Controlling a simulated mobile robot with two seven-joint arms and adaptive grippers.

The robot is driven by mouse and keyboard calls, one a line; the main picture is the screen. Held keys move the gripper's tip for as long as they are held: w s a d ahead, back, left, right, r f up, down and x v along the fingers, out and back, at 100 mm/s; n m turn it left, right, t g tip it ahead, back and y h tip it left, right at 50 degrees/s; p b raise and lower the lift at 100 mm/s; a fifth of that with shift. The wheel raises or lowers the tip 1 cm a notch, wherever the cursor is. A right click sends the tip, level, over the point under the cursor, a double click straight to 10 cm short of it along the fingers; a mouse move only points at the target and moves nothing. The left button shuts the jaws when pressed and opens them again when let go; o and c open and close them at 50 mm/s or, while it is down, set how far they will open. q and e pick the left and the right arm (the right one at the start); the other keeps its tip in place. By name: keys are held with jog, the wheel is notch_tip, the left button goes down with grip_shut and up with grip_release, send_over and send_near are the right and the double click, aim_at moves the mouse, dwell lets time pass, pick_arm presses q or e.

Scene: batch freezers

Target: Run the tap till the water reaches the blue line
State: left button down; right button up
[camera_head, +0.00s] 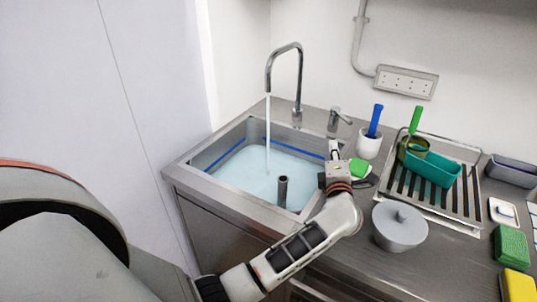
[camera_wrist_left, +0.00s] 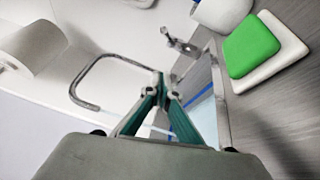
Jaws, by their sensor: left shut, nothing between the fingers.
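The tap (camera_head: 285,52) arches over the sink, and a water stream (camera_head: 267,130) falls from its spout into the basin. The tap also shows in the wrist view (camera_wrist_left: 92,78). The tap lever (camera_head: 336,118) stands on the counter right of the spout; it also shows in the wrist view (camera_wrist_left: 180,42). Pale blue water (camera_head: 240,178) covers the basin floor. The blue line (camera_head: 292,148) runs along the basin walls, with the water surface close below it. My left gripper (camera_head: 334,145) is shut and empty at the sink's right rim, apart from the lever. My right gripper is out of view.
A dark standpipe (camera_head: 282,191) rises from the water.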

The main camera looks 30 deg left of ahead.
aim_at(348, 121)
pick_arm(q)
jog(key=c, duration=2.3)
grip_release()
jog(key=shift+w, duration=0.15)
jog(key=shift+o, duration=1)
jog(key=w+d+r+n+h+b, duration=0.1)
jog(key=w+n+h+b, duration=0.1)
jog(key=w, duration=0.5)
jog(key=shift+w+d+r+n, duration=0.2)
jog(key=shift+r+n, duration=0.1)
jog(key=shift+n, duration=0.3)
jog(key=shift+h, duration=0.3)
jog(key=shift+r+b+x, duration=0.15)
jog(key=shift+b+x, duration=0.2)
jog(key=shift+x, duration=1.6)
jog(key=shift+r+b+x, duration=0.15)
jog(key=shift+b+x, duration=0.2)
jog(key=shift+x, duration=1.55)
grip_shut()
